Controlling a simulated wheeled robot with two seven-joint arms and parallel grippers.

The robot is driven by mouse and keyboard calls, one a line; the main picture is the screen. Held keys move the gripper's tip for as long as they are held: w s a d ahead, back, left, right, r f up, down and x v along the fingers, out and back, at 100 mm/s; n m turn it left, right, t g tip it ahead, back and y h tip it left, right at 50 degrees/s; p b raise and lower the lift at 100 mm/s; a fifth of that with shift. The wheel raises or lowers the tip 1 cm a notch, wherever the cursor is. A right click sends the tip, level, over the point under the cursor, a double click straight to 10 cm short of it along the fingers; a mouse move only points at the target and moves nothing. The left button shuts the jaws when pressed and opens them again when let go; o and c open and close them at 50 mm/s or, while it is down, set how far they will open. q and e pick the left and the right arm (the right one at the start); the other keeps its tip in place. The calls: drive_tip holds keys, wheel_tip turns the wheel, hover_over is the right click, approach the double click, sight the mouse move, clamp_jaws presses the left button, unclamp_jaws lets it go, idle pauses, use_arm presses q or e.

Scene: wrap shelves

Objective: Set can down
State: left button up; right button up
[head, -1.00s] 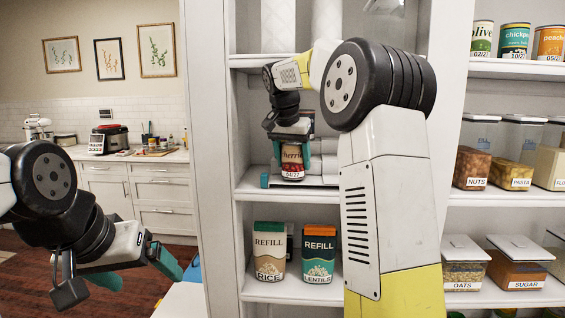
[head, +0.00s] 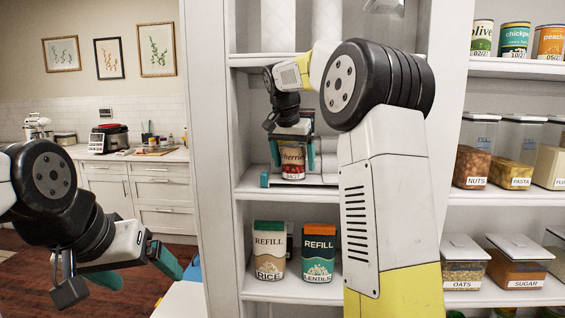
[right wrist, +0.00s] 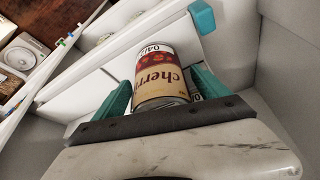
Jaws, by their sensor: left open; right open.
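A cherry can (head: 292,162) with a cream and red label stands upright at the front of the middle shelf (head: 262,194). My right gripper (head: 293,158) reaches down over it with the fingers open, one on each side. In the right wrist view the same can (right wrist: 160,80) sits between the spread teal fingers of the gripper (right wrist: 161,84), and a gap shows beside the can. My left gripper (head: 147,268) is open and empty, at the lower left, away from the shelves.
A rice refill pack (head: 269,250) and a lentils refill pack (head: 319,252) stand on the shelf below. A teal piece (head: 264,180) sits at the middle shelf's front edge, left of the can. Containers of nuts (head: 476,166) and other food fill the right-hand shelves.

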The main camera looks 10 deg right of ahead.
drive_tip(key=v, duration=1.2)
drive_tip(key=s+f+n+t+y, duration=0.1)
drive_tip(key=s+f+n, duration=0.1)
drive_tip(key=s+f, duration=0.4)
drive_tip(key=s+a+f+n+y, duration=0.1)
drive_tip(key=s+f+n+y, duration=0.1)
drive_tip(key=s+f, duration=0.5)
drive_tip(key=s+a+f+n+t+y, duration=0.1)
drive_tip(key=s+f+n, duration=0.2)
drive_tip(key=s+f, duration=0.4)
drive_tip(key=s, duration=0.9)
drive_tip(key=shift+s+a+f+t+y, duration=0.15)
drive_tip(key=shift+s+f+t+y, duration=0.05)
drive_tip(key=shift+s+t+y, duration=0.1)
